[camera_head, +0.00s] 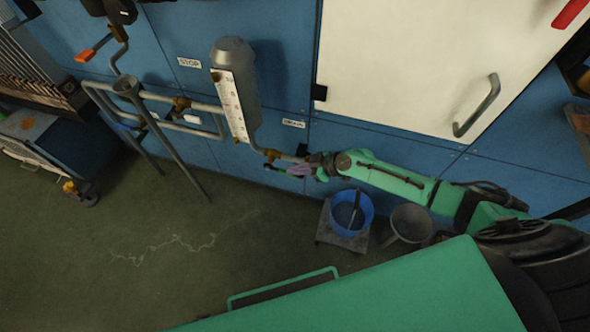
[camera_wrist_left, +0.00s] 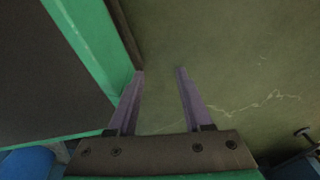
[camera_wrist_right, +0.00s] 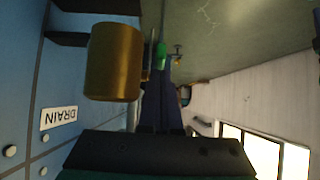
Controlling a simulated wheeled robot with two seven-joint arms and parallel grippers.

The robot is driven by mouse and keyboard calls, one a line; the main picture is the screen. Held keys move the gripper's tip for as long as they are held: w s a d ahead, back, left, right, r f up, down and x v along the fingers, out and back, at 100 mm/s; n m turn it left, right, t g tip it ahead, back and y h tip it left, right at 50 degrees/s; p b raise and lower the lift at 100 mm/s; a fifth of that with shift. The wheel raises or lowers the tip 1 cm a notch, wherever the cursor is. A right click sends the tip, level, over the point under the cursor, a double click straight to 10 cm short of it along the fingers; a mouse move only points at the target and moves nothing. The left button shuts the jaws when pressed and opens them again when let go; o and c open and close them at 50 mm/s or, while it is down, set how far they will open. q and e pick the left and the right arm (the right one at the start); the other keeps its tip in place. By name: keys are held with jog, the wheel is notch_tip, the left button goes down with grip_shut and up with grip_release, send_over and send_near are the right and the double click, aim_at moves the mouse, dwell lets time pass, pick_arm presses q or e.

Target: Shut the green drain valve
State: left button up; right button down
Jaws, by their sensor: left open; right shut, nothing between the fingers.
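The green drain valve handle (camera_head: 272,168) sits low on the blue wall, by a brass fitting below the grey gauge cylinder. In the right wrist view the green handle (camera_wrist_right: 161,53) shows just beyond the fingertips, beside a large brass cylinder (camera_wrist_right: 114,62). My right gripper (camera_head: 289,171) is shut and empty, its purple fingers close to the handle; I cannot tell whether they touch it. The fingers also show in the right wrist view (camera_wrist_right: 163,68). My left gripper (camera_wrist_left: 160,73) is open and empty over the floor, seen only in its own wrist view.
A DRAIN label (camera_head: 293,124) is above the valve. The grey cylinder (camera_head: 236,85) with a white scale stands over it, pipes (camera_head: 170,104) to its left. A blue bucket (camera_head: 352,212) and a grey funnel (camera_head: 409,226) are below my right arm.

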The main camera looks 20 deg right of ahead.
notch_tip(320, 180, down, 2)
jog(key=b, duration=0.3)
jog(key=shift+s+d+f, duration=0.1)
jog(key=shift+f, duration=0.05)
pick_arm(q)
jog(key=w+d+r, duration=0.1)
jog(key=w+r, duration=0.1)
jog(key=w, duration=0.5)
jog(key=shift+d, duration=0.3)
pick_arm(e)
jog(key=shift+r, duration=0.2)
